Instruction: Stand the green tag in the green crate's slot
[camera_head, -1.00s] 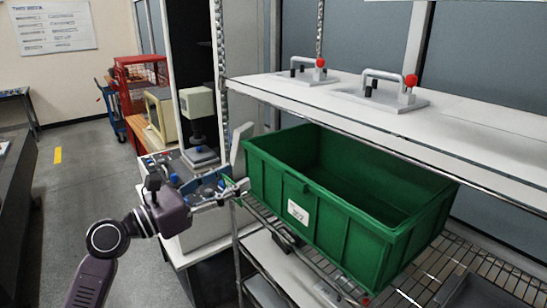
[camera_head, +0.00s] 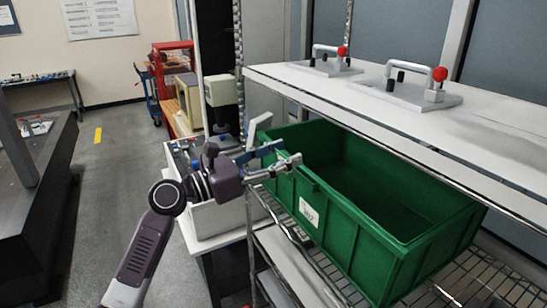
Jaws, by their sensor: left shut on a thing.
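The green crate (camera_head: 350,227) stands on a wire shelf at the right, open at the top, with a white label (camera_head: 309,212) on its near side. My left gripper (camera_head: 277,161) is at the crate's left end, close to its upper rim; I cannot tell whether it touches it. It is shut on a small green piece, apparently the green tag (camera_head: 268,159), which shows only as a sliver between the fingers and blends with the crate behind it. I cannot make out the crate's slot. My right gripper is out of view.
A white shelf (camera_head: 480,128) overhangs the crate's far side, carrying two red-knobbed handled fixtures (camera_head: 403,88). The wire shelf (camera_head: 492,277) is bare right of the crate. A bench with a cream instrument (camera_head: 221,100) stands behind my gripper. The floor at left is open.

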